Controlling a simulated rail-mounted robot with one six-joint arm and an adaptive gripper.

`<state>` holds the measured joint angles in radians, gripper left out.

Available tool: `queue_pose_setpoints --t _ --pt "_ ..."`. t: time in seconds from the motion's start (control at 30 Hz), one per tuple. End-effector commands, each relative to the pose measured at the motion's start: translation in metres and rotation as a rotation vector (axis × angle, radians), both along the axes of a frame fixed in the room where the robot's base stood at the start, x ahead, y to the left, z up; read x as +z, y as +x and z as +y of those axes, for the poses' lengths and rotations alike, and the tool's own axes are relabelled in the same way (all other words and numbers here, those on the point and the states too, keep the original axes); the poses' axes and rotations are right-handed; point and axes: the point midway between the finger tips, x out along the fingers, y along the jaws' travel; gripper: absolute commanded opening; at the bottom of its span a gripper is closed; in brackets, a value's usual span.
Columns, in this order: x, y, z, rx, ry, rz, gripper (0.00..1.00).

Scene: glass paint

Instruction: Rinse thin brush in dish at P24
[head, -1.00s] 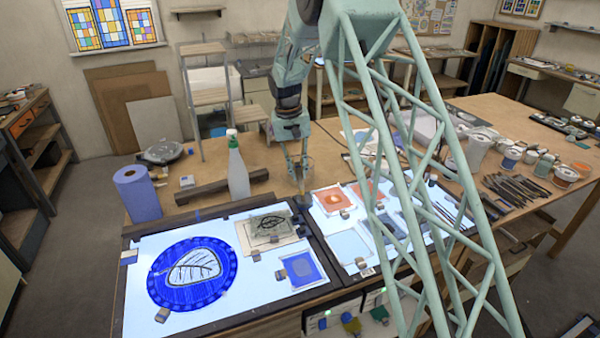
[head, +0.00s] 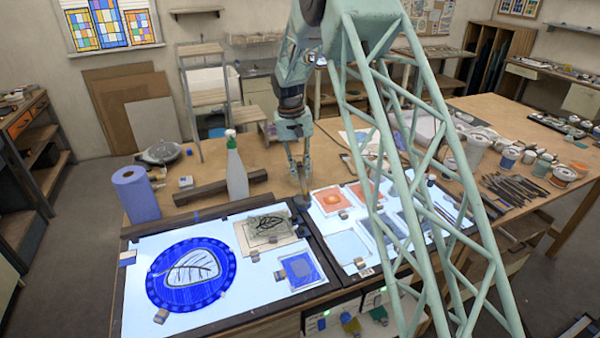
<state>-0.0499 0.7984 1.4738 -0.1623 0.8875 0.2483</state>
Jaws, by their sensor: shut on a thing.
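My gripper (head: 300,167) points down above the wooden table, just behind the two light panels and right of the spray bottle. It is shut on a thin, upright thing that looks like the thin brush (head: 303,186), whose lower end is close to the back edge of the panels. The brush is small in this view, and I cannot tell whether its tip touches anything. I cannot make out a rinsing dish or the P24 mark; a dish near the gripper may be hidden or too small to tell.
A white spray bottle (head: 236,170) and a dark wooden bar (head: 212,187) stand left of my gripper. The left light panel (head: 150,320) holds a blue round glass piece (head: 165,290). A blue paper roll (head: 136,195) is further left. Jars (head: 510,157) and brushes (head: 513,188) are at right.

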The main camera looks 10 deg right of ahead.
Motion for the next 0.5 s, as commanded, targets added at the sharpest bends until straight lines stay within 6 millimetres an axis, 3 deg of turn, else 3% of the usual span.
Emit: queue_pose_setpoints --t 0.5 --pt "0.0 -0.0009 0.0072 0.0 0.0 0.0 0.0"
